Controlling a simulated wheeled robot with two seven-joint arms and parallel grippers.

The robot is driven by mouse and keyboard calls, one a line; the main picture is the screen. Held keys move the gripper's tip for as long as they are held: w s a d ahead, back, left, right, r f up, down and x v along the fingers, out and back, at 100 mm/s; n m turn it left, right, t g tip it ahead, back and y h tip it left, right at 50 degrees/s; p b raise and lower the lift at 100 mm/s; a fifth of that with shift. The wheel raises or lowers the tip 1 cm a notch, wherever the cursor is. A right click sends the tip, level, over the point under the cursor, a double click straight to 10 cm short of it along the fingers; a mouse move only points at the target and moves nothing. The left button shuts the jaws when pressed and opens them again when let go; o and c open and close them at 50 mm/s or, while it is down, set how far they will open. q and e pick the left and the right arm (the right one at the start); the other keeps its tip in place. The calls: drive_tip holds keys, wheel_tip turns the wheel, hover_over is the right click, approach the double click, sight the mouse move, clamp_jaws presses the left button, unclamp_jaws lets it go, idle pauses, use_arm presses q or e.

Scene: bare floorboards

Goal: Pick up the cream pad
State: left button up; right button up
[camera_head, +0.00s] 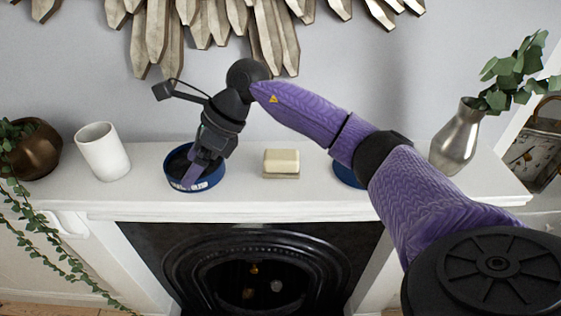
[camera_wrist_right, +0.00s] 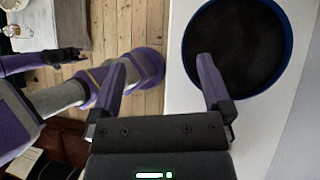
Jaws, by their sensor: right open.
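The cream pad (camera_head: 281,160) lies on the white mantelpiece as a small pale block with a darker lower layer, right of a blue-rimmed round dish (camera_head: 210,184). My right gripper (camera_head: 192,175) points down at this dish, left of the pad and apart from it. In the right wrist view my right gripper (camera_wrist_right: 160,66) is open and empty; one finger is over the dark-bottomed dish (camera_wrist_right: 284,62), the other beyond the mantel's front edge. The pad is not seen there. A black hand (camera_wrist_right: 66,55) on a purple arm, seemingly my left gripper, is too small to read.
A white cup (camera_head: 103,152) and a brown plant pot (camera_head: 37,150) stand left of the dish. A second blue object (camera_head: 346,176) is partly hidden behind my right arm. A silver vase (camera_head: 458,138) stands at the right. The mantel beside the pad is clear.

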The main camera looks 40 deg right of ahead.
drive_tip(key=d+r+g+h, duration=0.1)
drive_tip(key=d+h, duration=0.3)
drive_tip(key=d, duration=0.5)
wheel_tip(320, 180, up, 3)
drive_tip(key=m+g+h, duration=0.2)
drive_tip(key=h, duration=0.1)
hover_over(282, 154)
drive_tip(key=shift+a, duration=0.2)
wheel_tip(282, 154, down, 10)
drive_tip(key=shift+d+r+p, duration=0.15)
drive_tip(key=shift+r+p, duration=0.05)
drive_tip(key=shift+p, duration=0.4)
drive_tip(key=c, duration=1.3)
